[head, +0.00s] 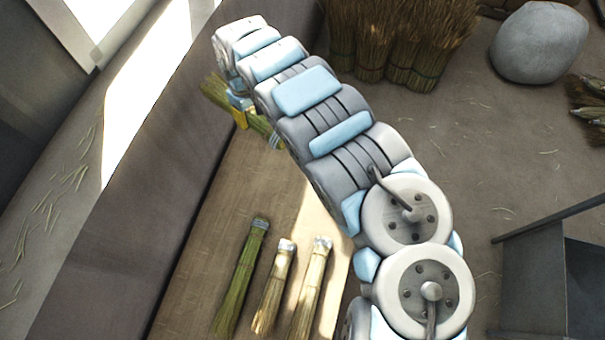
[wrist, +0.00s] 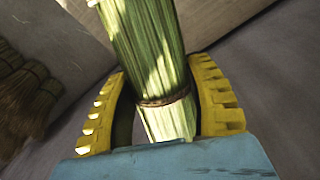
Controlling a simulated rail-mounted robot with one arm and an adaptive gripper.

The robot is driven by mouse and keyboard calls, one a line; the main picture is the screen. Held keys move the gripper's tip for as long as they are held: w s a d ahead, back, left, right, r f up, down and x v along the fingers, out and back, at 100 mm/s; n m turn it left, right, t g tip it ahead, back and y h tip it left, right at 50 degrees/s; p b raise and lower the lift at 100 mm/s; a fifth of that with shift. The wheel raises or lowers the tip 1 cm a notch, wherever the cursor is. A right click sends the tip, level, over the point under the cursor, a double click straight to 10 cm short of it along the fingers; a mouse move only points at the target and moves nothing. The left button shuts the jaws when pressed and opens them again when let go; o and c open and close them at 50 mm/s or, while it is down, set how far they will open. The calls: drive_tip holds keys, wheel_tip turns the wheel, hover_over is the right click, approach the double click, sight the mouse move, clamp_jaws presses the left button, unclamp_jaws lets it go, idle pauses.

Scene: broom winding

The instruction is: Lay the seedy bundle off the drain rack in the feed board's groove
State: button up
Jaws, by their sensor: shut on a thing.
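My gripper (head: 240,112) is at the upper left of the head view, at the far end of my arm. In the wrist view, its yellow fingers (wrist: 162,105) are shut on a green straw bundle (wrist: 150,45) with a brown tie band. The held bundle (head: 268,130) also shows in the head view, slanting past the fingers, its middle hidden by them. I cannot tell from its look whether it is the seedy one. I cannot make out the drain rack or the feed board's groove; my arm covers part of the scene.
A green bundle (head: 243,275) and two paler bundles (head: 273,290) (head: 311,285) lie side by side on a brown surface (head: 205,235). Upright brooms (head: 395,35) and a grey boulder (head: 540,42) stand at the back. A dark metal stand (head: 535,285) is at right.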

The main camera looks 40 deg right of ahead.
drive_tip(key=s+d+f+n, duration=0.1)
drive_tip(key=s+f+n, duration=0.1)
drive_tip(key=s+f, duration=0.85)
drive_tip(key=s+d+f+n, duration=0.1)
drive_tip(key=s+f+n, duration=0.2)
drive_tip(key=s+f, duration=0.7)
drive_tip(key=w+d+f+b, duration=0.3)
drive_tip(key=f+b, duration=0.1)
drive_tip(key=b, duration=0.2)
drive_tip(key=w+d+f+b, duration=0.3)
drive_tip(key=w+f+b, duration=0.1)
drive_tip(key=b, duration=0.2)
drive_tip(key=w+d+f+b, duration=0.3)
drive_tip(key=w+f+b, duration=0.1)
drive_tip(key=b, duration=0.2)
drive_tip(key=shift+d+f, duration=0.15)
drive_tip(key=shift+d, duration=0.25)
drive_tip(key=shift+w+d+f+b, duration=0.1)
drive_tip(key=shift+w+d+b, duration=0.15)
drive_tip(key=shift+b, duration=0.35)
drive_tip(key=shift+w+d+f+b, duration=0.25)
drive_tip(key=shift+f+b, duration=0.4)
drive_tip(key=shift+b, duration=0.5)
drive_tip(key=shift+f+b, duration=1)
drive_tip(key=shift+f, duration=0.2)
